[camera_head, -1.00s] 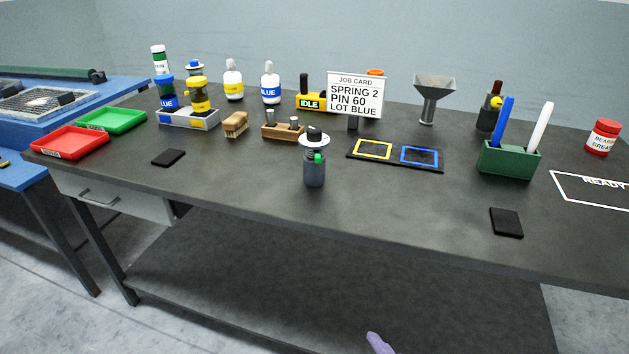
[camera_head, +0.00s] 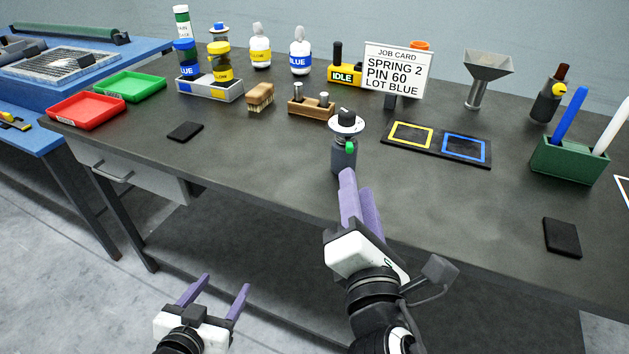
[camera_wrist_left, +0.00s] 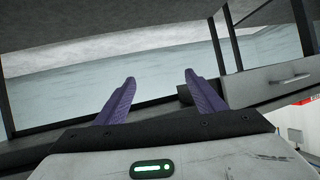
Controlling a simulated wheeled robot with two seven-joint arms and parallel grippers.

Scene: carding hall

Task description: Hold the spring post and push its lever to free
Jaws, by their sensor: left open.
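The spring post (camera_head: 343,158) is a dark grey cylinder with a white disc, a black top and a small green lever (camera_head: 351,147) at its side. My left gripper (camera_head: 225,282) is open and empty, low in front of the table. In the left wrist view its fingers (camera_wrist_left: 159,80) are apart with nothing between them.
A wooden block (camera_head: 311,108) and a black mat with yellow and blue frames (camera_head: 400,151) flank the post. Dark pads (camera_head: 185,131) (camera_head: 562,237) lie left and right. The front-left tabletop is mostly clear.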

